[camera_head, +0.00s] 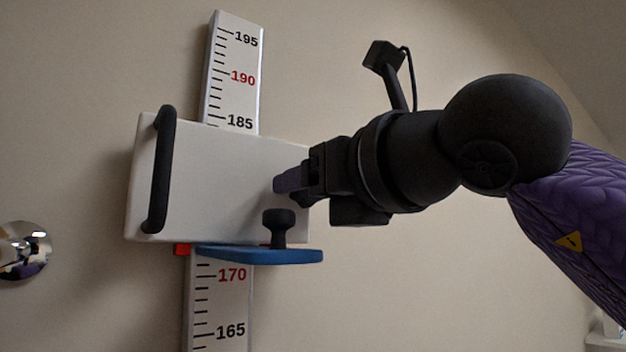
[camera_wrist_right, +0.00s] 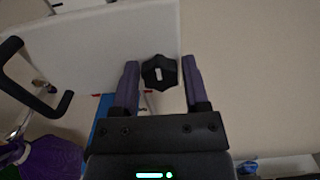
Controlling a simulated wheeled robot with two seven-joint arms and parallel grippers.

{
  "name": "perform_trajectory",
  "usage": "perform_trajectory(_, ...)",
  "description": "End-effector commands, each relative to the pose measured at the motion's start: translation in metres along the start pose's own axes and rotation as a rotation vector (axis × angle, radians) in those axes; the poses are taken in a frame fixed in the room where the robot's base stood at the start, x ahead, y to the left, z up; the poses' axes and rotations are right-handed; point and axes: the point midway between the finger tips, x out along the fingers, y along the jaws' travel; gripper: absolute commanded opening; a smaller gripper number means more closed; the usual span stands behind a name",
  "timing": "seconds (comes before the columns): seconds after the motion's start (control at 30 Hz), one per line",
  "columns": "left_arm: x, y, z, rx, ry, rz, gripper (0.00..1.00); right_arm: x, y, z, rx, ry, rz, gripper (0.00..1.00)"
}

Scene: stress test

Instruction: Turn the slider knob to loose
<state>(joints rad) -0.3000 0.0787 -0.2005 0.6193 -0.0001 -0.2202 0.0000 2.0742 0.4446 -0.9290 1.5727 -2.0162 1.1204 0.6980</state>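The slider is a white box (camera_head: 215,175) on a vertical wall scale, and it also shows in the right wrist view (camera_wrist_right: 100,50). Its black knob (camera_head: 279,222) sticks up above a blue plate (camera_head: 275,256). In the right wrist view the dark, lobed knob (camera_wrist_right: 159,72) has a white mark on its face. My right gripper (camera_head: 287,186) is in front of the box, slightly above the knob in the head view. In the wrist view its purple fingers (camera_wrist_right: 160,66) are open on both sides of the knob, with gaps.
A black handle (camera_head: 159,170) stands out from the box's left side. The scale (camera_head: 232,75) runs above and below the box. A red piece (camera_head: 182,249) sits below the box. A round chrome fitting (camera_head: 22,250) is on the wall at left.

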Motion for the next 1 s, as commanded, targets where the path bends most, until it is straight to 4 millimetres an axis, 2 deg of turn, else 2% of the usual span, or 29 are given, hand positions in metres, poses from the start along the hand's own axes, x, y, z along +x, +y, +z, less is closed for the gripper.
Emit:
perform_trajectory(0.03, 0.0, -0.0005, -0.0001, 0.0, 0.0, -0.001, 0.66, -0.0001, 0.0, 0.0001, 0.0, 0.0, 0.0, 0.46)
perform_trajectory(0.2, -0.0001, -0.001, -0.0003, -0.001, 0.001, -0.002, 0.66, -0.0002, 0.0, 0.0002, 0.0, 0.0, 0.0, 0.1)
perform_trajectory(0.27, -0.0001, -0.0011, -0.0003, -0.001, 0.001, -0.002, 0.66, -0.0003, 0.0, 0.0002, 0.0, 0.0, 0.0, 0.0)
perform_trajectory(0.67, 0.0019, -0.0011, -0.0003, -0.001, 0.001, -0.002, 0.66, -0.0006, 0.0004, 0.0003, -0.069, -0.002, 0.0, 0.0)
perform_trajectory(1.0, 0.0066, -0.0009, 0.0002, 0.0, 0.001, -0.002, 0.66, -0.0007, 0.0015, 0.0005, -0.342, -0.003, 0.0, 0.0)
